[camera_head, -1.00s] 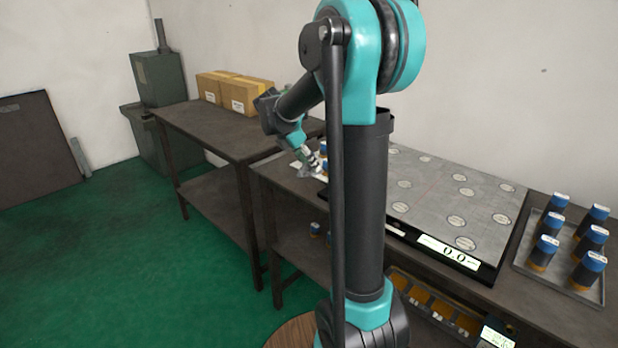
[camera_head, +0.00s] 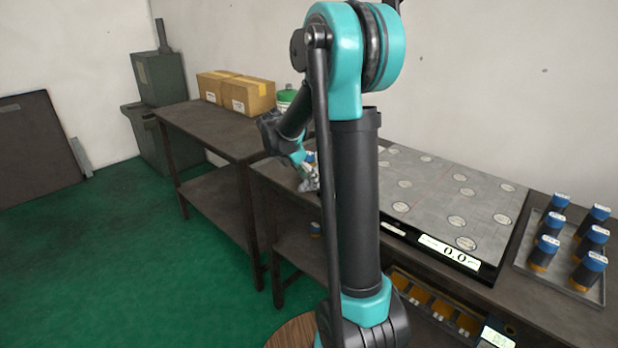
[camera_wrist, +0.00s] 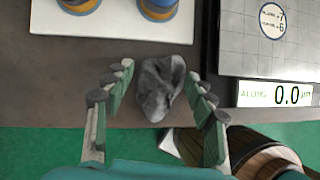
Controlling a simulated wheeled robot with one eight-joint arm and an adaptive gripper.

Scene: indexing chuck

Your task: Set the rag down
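The rag (camera_wrist: 160,88) is a crumpled dark grey cloth. In the wrist view it appears to lie on the bench top (camera_wrist: 55,85) near its front edge, between a white tray and the display panel. My gripper (camera_wrist: 161,73) is open around it, with a visible gap between the cloth and the fingers on each side. In the head view my gripper (camera_head: 306,172) is low over the left end of the bench, partly hidden by my own arm. The contact under the rag is hard to make out.
The white tray (camera_wrist: 110,20) holds blue-and-orange cylinders. The grey gridded plate (camera_head: 450,195) with its 0.0 display (camera_head: 450,252) is to the right. A further tray (camera_head: 520,262) of several blue-capped cylinders stands far right. A wooden round top (camera_wrist: 265,160) is below the bench edge.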

